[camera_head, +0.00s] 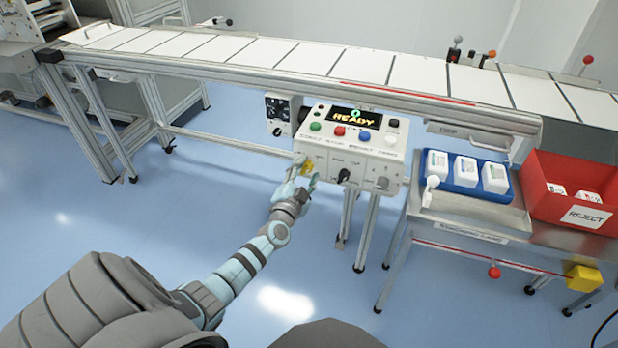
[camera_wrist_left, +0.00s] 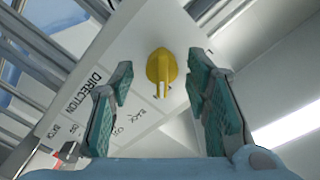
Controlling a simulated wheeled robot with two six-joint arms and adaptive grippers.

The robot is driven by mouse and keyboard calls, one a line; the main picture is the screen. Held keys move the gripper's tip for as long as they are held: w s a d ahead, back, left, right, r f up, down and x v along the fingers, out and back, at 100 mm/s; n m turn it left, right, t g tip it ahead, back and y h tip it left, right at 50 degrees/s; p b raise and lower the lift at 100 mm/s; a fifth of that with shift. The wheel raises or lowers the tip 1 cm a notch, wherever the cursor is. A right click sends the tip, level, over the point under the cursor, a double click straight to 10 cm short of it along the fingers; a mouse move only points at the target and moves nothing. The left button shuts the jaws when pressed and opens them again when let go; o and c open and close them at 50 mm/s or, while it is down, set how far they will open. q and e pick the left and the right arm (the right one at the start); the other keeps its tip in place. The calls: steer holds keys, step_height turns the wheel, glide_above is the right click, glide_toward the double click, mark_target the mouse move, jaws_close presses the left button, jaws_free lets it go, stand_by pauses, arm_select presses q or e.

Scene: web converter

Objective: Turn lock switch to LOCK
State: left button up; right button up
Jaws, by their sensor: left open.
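The control box (camera_head: 352,147) hangs below the conveyor's front rail. A yellow switch knob (camera_head: 308,166) sits at the lower left of its face, partly hidden by my left gripper (camera_head: 304,175). In the left wrist view the yellow knob (camera_wrist_left: 161,70) shows between the two open teal fingers of my left gripper (camera_wrist_left: 160,95). A gap shows on both sides of the knob, and neither finger appears to touch it. I cannot read a LOCK label. "DIRECTION" and "BACK" are printed on the white panel (camera_wrist_left: 128,60). My right gripper is not in view.
The box also has a black knob (camera_head: 343,175), a grey knob (camera_head: 382,183), a READY display (camera_head: 353,118) and several buttons. A smaller dark box (camera_head: 277,106) is beside it. A blue tray (camera_head: 465,187) and a red reject bin (camera_head: 555,207) stand to the right.

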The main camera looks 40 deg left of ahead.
arm_select(q)
steer(key=shift+w+a, duration=0.25)
steer(key=shift+w, duration=0.25)
jaws_close()
steer(key=shift+d, duration=0.1)
steer(key=shift+r+n, duration=0.1)
steer(key=shift+n, duration=0.3)
steer(key=n+p, duration=0.1)
steer(key=n, duration=0.1)
steer(key=shift+s+n, duration=0.1)
steer(key=shift+n, duration=0.3)
steer(key=n, duration=0.4)
steer(key=shift+p, duration=0.4)
steer(key=n, duration=0.5)
steer(key=shift+a, duration=0.2)
steer(key=n, duration=0.5)
steer(key=shift+n, duration=0.3)
